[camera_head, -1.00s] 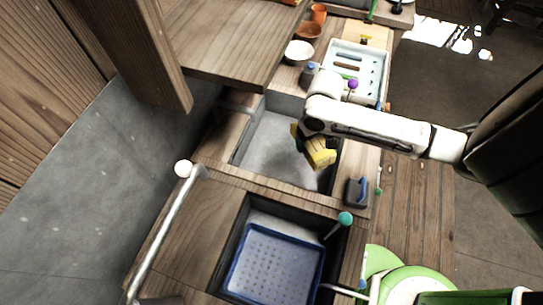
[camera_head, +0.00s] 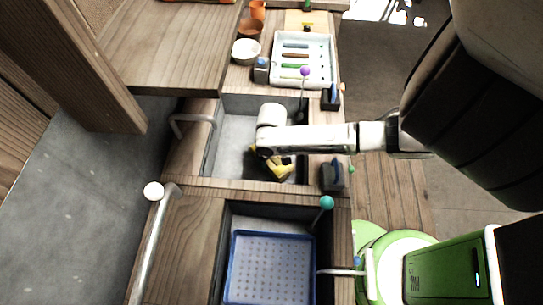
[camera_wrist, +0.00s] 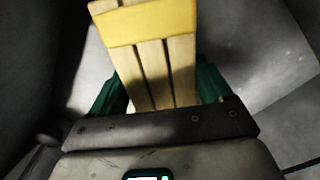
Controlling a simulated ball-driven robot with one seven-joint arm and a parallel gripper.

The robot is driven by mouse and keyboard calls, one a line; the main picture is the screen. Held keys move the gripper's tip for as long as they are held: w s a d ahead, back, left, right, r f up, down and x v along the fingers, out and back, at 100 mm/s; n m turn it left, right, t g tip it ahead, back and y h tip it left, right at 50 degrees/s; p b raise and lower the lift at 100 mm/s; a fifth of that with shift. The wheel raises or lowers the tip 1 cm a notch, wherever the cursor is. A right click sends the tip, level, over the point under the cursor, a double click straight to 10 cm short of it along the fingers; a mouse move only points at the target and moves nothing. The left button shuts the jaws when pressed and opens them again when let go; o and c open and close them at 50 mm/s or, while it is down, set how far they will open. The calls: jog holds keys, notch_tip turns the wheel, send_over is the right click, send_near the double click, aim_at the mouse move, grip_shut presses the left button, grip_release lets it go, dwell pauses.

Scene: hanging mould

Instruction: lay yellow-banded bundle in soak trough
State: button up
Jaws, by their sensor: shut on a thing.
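The yellow-banded bundle (camera_wrist: 150,60) is several pale wooden slats with a broad yellow band near the far end. My gripper (camera_wrist: 155,95) is shut on it, with a green finger on each side. In the head view the bundle (camera_head: 283,169) shows as a yellow piece below the end of my arm, tilted, over the grey soak trough (camera_head: 232,135). I cannot tell whether the bundle touches the trough floor. My arm hides part of the trough and most of the gripper.
Nearer is a second basin with a blue-rimmed perforated tray (camera_head: 270,268). A white tray of coloured sticks (camera_head: 301,58) and a white bowl (camera_head: 246,51) stand beyond the trough. A dark block with a blue handle (camera_head: 333,175) stands at its right. A metal rail (camera_head: 160,235) is at left.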

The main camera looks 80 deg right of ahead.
jog(key=shift+f, duration=0.3)
jog(key=o, duration=1.1)
jog(key=shift+r, duration=0.15)
notch_tip(320, 180, up, 12)
